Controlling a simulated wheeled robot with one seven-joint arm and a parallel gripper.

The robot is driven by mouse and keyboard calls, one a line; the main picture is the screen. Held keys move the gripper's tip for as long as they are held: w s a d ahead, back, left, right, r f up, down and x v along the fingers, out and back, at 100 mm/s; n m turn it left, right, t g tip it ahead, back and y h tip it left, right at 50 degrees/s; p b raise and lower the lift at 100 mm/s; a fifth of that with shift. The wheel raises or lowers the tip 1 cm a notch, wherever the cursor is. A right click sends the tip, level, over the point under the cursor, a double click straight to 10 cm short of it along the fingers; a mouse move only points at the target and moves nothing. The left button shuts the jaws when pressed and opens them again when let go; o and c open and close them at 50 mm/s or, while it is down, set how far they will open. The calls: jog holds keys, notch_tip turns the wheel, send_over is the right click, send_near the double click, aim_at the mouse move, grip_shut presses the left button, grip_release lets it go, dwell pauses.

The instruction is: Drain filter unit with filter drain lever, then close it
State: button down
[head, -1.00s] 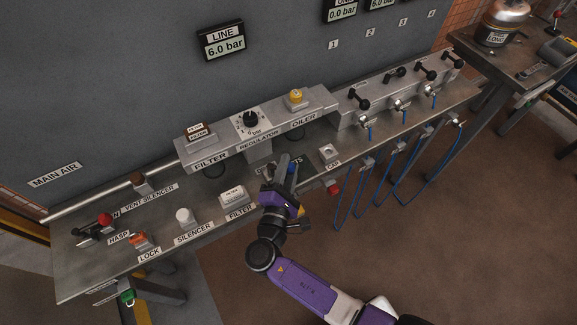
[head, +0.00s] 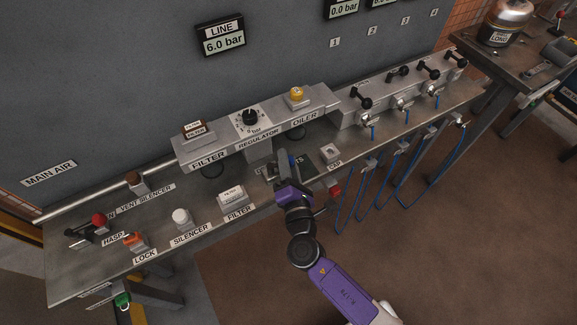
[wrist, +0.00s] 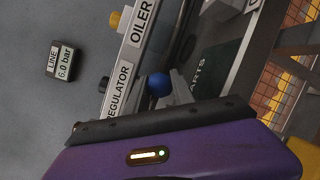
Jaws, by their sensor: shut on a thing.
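The filter unit (head: 191,146) is the left block of the row on the bench, with a brown-topped label on it and a dark round part below. My gripper (head: 285,160) is to its right, low in front of the regulator and oiler. It is shut on a blue ball-shaped knob, seen in the wrist view (wrist: 159,85) beyond the purple gripper body. I cannot tell whether this knob belongs to the filter drain lever. No drain lever can be clearly made out at the filter.
The regulator (head: 250,118) and oiler (head: 297,97) stand right of the filter. A filter-labelled block (head: 232,196), silencer (head: 181,217) and orange lock (head: 134,240) are along the bench front. A cap block (head: 330,153) and blue hoses (head: 371,185) are to the right. The line display reads 6.0 bar (head: 222,38).

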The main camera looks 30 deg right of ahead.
jog(key=shift+w+f+n+t+y+b, duration=0.1)
jog(key=shift+w+n+t+y+b, duration=0.2)
jog(key=shift+n+y+b, duration=0.5)
jog(key=c, duration=1.1)
grip_release()
jog(key=b+v, duration=0.1)
jog(key=v, duration=0.6)
jog(key=shift+s, duration=0.4)
